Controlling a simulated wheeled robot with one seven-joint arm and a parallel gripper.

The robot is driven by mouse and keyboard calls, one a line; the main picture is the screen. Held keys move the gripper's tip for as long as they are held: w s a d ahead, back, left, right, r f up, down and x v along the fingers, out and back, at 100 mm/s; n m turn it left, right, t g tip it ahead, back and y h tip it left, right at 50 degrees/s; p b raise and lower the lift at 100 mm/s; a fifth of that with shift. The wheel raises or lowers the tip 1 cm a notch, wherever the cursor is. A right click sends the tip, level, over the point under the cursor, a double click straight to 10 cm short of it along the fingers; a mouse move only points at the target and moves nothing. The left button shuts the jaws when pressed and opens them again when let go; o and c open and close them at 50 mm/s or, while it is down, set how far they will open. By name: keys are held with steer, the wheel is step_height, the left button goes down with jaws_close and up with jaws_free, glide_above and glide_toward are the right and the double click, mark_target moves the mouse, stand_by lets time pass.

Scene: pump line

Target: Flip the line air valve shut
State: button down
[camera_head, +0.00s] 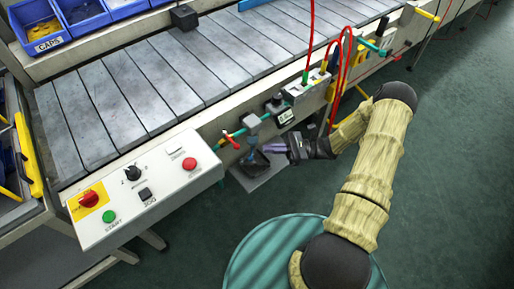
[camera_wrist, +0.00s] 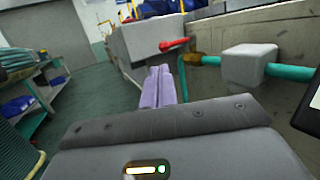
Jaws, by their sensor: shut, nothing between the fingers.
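The line air valve shows in the head view as a small red lever (camera_head: 232,142) on teal piping at the conveyor's side, just right of the control box. In the wrist view its red lever (camera_wrist: 174,44) lies nearly level above a brass body (camera_wrist: 192,60) on the teal pipe (camera_wrist: 211,61). My gripper (camera_head: 270,148) has purple fingers, pressed together and empty, pointing left toward the valve. In the wrist view the fingertips (camera_wrist: 160,72) appear left of and below the lever, with a visible gap. I cannot tell the depth between them.
A grey regulator block (camera_wrist: 249,64) sits on the pipe right of the valve. The control box (camera_head: 145,187) with buttons is left of it. A gauge unit (camera_head: 280,110) and red hoses (camera_head: 345,65) are close to my gripper. Green floor lies open in front.

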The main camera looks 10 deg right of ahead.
steer(key=d+f, duration=0.1)
steer(key=d, duration=0.5)
steer(key=shift+s+d+f, duration=0.15)
steer(key=shift+s+d, duration=0.05)
steer(key=shift+s, duration=0.1)
